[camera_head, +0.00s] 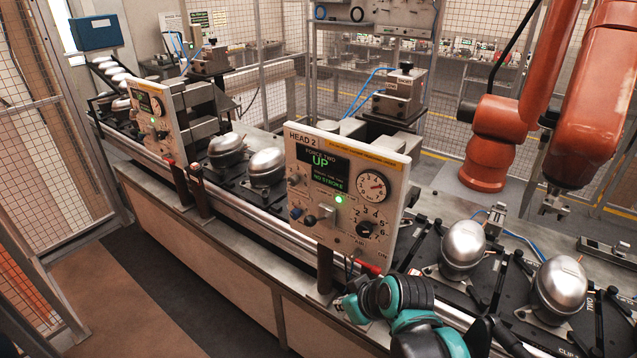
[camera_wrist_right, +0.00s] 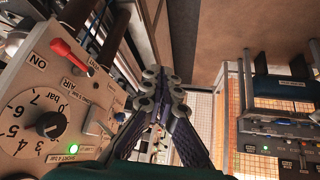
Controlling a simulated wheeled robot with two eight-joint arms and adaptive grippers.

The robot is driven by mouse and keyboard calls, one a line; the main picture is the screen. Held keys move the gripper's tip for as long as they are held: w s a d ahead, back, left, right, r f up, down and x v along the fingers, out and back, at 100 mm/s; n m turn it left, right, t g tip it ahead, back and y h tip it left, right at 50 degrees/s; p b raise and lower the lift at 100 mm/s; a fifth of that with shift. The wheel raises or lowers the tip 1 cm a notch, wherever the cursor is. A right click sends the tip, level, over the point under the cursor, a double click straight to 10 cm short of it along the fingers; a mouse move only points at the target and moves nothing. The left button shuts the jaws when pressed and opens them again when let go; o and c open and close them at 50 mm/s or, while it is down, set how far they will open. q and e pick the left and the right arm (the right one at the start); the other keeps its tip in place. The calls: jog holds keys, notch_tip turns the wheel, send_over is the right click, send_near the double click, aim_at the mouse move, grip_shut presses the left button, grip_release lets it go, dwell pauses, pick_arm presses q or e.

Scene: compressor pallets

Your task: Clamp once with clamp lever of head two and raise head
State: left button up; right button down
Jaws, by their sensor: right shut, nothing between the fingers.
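The head two panel (camera_head: 345,190) stands on a post at the middle and reads UP and NO STROKE, with a green lamp lit. A small pale lever (camera_head: 326,214) sits on its face; a pale lever also shows in the right wrist view (camera_wrist_right: 97,126). A red handle (camera_head: 370,267) sits at the panel's lower edge and shows in the right wrist view (camera_wrist_right: 72,55). My right gripper (camera_wrist_right: 163,88) is shut and empty, beside the panel face and apart from the pale lever. My right wrist is low in front of the panel. My left gripper is not in view.
Silver compressors (camera_head: 463,243) ride on the conveyor on both sides of head two. Another head panel (camera_head: 155,120) stands farther left. An orange robot arm (camera_head: 490,140) is at the back right. The floor at the left front is clear.

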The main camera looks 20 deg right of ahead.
jog(key=w+d+r+n+p, duration=0.1)
jog(key=w+r+p, duration=0.2)
jog(key=r+p, duration=0.2)
jog(key=w+d+r+n+y+p, duration=0.1)
jog(key=w+r+n+p, duration=0.1)
jog(key=r+p, duration=0.3)
jog(key=w+d+r+n+t+y+p, duration=0.1)
jog(key=w+r+p, duration=0.2)
jog(key=r, duration=0.7)
jog(key=shift+w+d+n+p, duration=0.3)
jog(key=shift+w+d+p, duration=0.1)
jog(key=shift+p, duration=0.6)
send_near(312, 223)
jog(key=x, duration=0.3)
jog(key=b+x, duration=0.1)
jog(key=x, duration=0.2)
jog(key=shift+w+f, duration=0.15)
jog(key=shift+w, duration=0.35)
jog(key=shift+s+a+f+t+b, duration=0.2)
jog(key=shift+f+t+b, duration=0.1)
jog(key=shift+b, duration=0.1)
